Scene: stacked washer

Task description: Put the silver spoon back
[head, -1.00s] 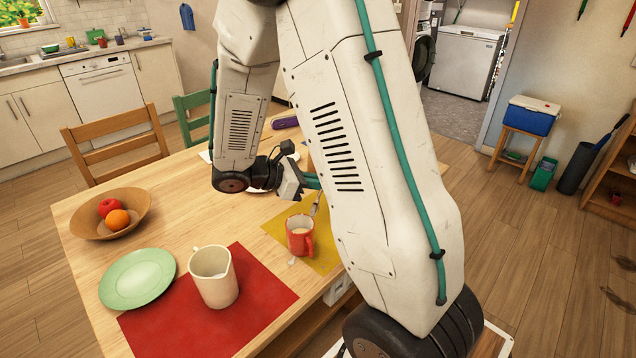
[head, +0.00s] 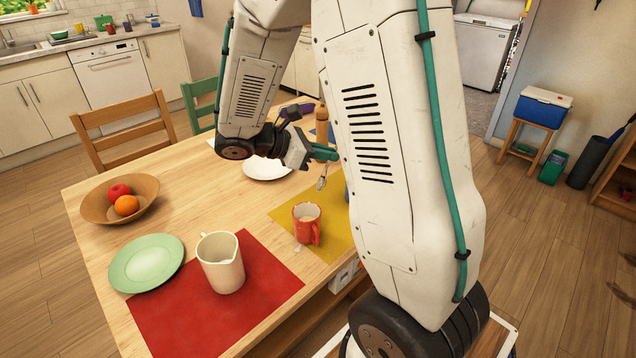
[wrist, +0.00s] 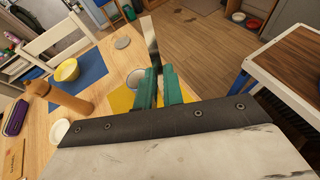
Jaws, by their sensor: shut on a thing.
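My gripper (head: 328,153), with teal fingers, is above the yellow placemat (head: 338,232) in the head view. It is shut on a silver piece, taken as the silver spoon (head: 321,183), whose lower end hangs below the fingers, apart from the mat. In the wrist view the fingers (wrist: 159,86) hold the spoon as a long silver strip (wrist: 151,42) reaching away from them. Its gripped part is hidden. A red mug (head: 306,222) stands on the yellow mat, nearer the camera than the spoon.
A white plate (head: 267,168) lies left of the gripper. A cream jug (head: 220,262) on a red mat (head: 165,318), a green plate (head: 146,262) and a fruit bowl (head: 95,209) stand nearby. The wrist view shows a wooden mill (wrist: 68,101) and yellow bowl (wrist: 67,70).

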